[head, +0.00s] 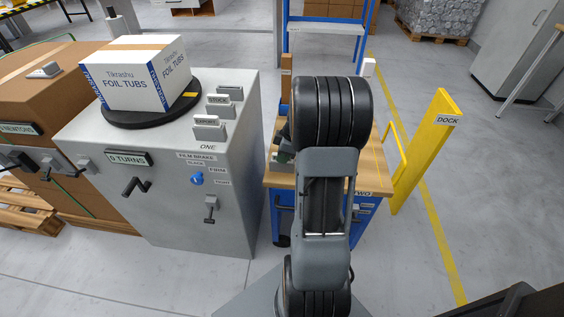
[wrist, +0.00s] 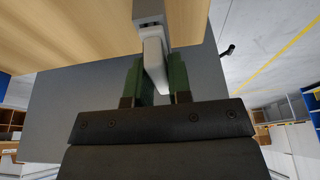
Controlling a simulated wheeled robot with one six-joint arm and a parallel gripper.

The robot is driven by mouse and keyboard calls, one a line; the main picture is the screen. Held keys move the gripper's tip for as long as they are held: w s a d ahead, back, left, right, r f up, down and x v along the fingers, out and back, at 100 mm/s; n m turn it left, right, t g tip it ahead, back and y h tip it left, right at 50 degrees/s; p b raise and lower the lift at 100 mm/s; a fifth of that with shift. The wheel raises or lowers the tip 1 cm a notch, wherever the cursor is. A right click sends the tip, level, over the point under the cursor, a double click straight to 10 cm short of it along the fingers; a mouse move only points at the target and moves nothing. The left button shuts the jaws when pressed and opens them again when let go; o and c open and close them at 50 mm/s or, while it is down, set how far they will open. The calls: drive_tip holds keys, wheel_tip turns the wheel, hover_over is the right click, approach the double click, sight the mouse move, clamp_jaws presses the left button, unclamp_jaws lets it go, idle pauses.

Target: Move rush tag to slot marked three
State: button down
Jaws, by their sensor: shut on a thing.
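In the wrist view my gripper (wrist: 156,78) has its two green fingers shut on a narrow pale grey-white tag-like piece (wrist: 154,62). No lettering on it can be read, so I cannot tell by sight that it is the rush tag. A grey block (wrist: 148,8) lies just beyond it against the wooden top; whether they touch is unclear. In the head view my arm hides most of the gripper (head: 285,145), over the left side of the wooden-topped cart (head: 375,175) marked TWO. No slot marked three can be read in either view.
A grey machine (head: 150,190) marked ONE stands left, with STOCK (head: 218,104) and EXPORT (head: 207,128) tags on top. A FOIL TUBS box (head: 138,75) sits on its black turntable (head: 150,113). A yellow DOCK post (head: 425,150) stands right of the cart.

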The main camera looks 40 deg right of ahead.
drive_tip(key=shift+r+p, duration=0.4)
drive_tip(key=shift+r, duration=0.35)
idle(0.6)
drive_tip(key=shift+r+p, duration=1.6)
drive_tip(key=shift+r, duration=1)
drive_tip(key=shift+f, duration=0.1)
